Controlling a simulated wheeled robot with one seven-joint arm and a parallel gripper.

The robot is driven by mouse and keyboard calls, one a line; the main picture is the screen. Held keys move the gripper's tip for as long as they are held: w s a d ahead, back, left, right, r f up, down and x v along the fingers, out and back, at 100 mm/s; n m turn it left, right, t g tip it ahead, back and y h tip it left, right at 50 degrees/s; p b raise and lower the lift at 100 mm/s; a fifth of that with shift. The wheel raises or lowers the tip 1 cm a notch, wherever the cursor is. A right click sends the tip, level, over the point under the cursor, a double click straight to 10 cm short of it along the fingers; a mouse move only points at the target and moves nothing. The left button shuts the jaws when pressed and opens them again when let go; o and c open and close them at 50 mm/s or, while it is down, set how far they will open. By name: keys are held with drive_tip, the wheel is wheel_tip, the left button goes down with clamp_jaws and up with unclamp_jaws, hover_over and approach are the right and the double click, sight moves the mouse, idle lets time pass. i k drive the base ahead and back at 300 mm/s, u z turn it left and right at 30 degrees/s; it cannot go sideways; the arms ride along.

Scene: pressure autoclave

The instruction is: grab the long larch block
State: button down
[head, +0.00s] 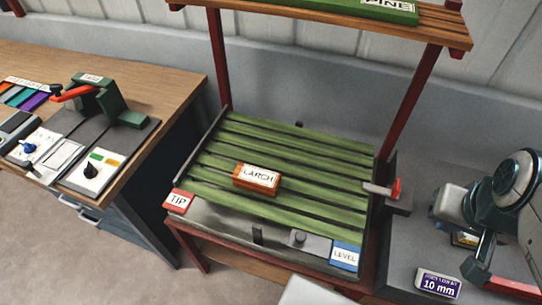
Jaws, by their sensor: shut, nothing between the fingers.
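An orange-brown block with a white LARCH label (257,179) lies on the green slatted rack (300,150), toward its front and left of its middle. Its top and front side show, and nothing covers it. It looks fairly short in this view, and I see no second block marked LARCH. My gripper cannot be made out in the head view.
The rack has a red TIP plate (179,202), a blue LEVEL plate (345,257) and a red-ended lever (395,189). A shelf (290,10) with a green PINE piece (388,9) hangs above. A wooden bench (170,75) with devices stands left.

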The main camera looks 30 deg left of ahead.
sight(254, 178)
drive_tip(key=k, duration=1.15)
drive_tip(key=u, duration=0.45)
drive_tip(key=i, duration=0.85)
drive_tip(key=u, duration=2.2)
drive_tip(key=i, duration=1.1)
drive_tip(key=z, duration=1.7)
